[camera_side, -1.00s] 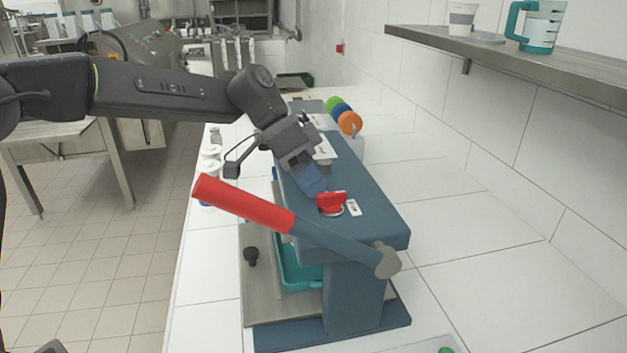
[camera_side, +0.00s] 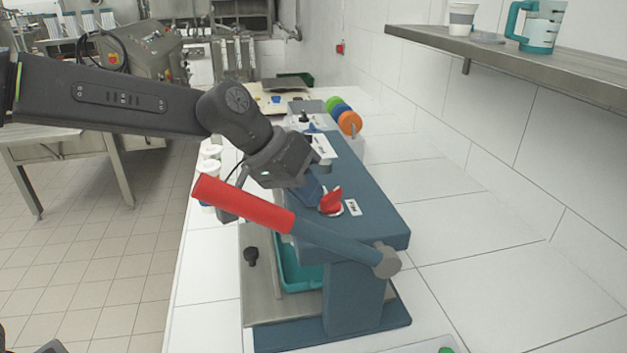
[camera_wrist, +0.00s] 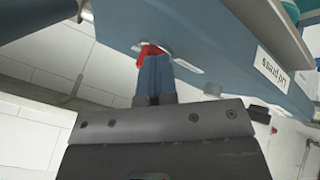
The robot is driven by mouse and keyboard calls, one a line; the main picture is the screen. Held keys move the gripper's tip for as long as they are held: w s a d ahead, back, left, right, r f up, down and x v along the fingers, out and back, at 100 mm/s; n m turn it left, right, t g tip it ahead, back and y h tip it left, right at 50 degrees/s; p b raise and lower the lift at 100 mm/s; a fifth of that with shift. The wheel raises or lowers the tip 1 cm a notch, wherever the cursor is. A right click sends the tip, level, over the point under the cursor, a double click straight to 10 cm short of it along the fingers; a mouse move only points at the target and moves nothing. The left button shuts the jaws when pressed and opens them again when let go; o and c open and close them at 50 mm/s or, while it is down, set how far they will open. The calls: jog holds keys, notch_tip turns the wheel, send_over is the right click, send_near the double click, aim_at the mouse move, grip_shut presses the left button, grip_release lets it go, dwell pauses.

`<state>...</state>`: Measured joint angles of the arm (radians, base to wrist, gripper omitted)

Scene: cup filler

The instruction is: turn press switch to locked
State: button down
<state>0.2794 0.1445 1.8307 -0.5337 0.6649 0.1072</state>
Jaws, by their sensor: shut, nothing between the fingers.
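The press switch is a red knob (camera_side: 331,199) on the top of the blue press (camera_side: 370,205), with a small white label (camera_side: 352,207) beside it. My gripper (camera_side: 318,199) is shut and empty, its blue fingertips low at the left side of the knob. In the wrist view the red knob (camera_wrist: 150,52) shows just past the fingertips (camera_wrist: 154,62), which hide part of it. The fingertips look very close to or touching the knob; I cannot tell which. The label's text is too small to read.
The press lever with its red grip (camera_side: 240,203) slants across in front of the press. A teal tray (camera_side: 298,268) sits inside the press. Coloured discs (camera_side: 349,122) stand behind. The white counter at right is clear; a shelf (camera_side: 540,65) hangs above it.

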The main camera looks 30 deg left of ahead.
jog(key=n, duration=0.1)
jog(key=n+t+y, duration=0.1)
jog(key=shift+s+d+n, duration=0.3)
jog(key=shift+s+d, duration=0.3)
jog(key=shift+d, duration=0.6)
jog(key=shift+w+r, duration=0.1)
jog(key=shift+w, duration=0.5)
jog(key=s+a+r, duration=0.5)
jog(key=s+r, duration=0.3)
jog(key=s, duration=0.2)
jog(key=s+a+f+m+y, duration=0.2)
jog(key=s+a+f+y, duration=0.2)
jog(key=s+a+f, duration=0.6)
jog(key=s+a, duration=0.3)
jog(key=a, duration=0.2)
jog(key=shift+f, duration=0.4)
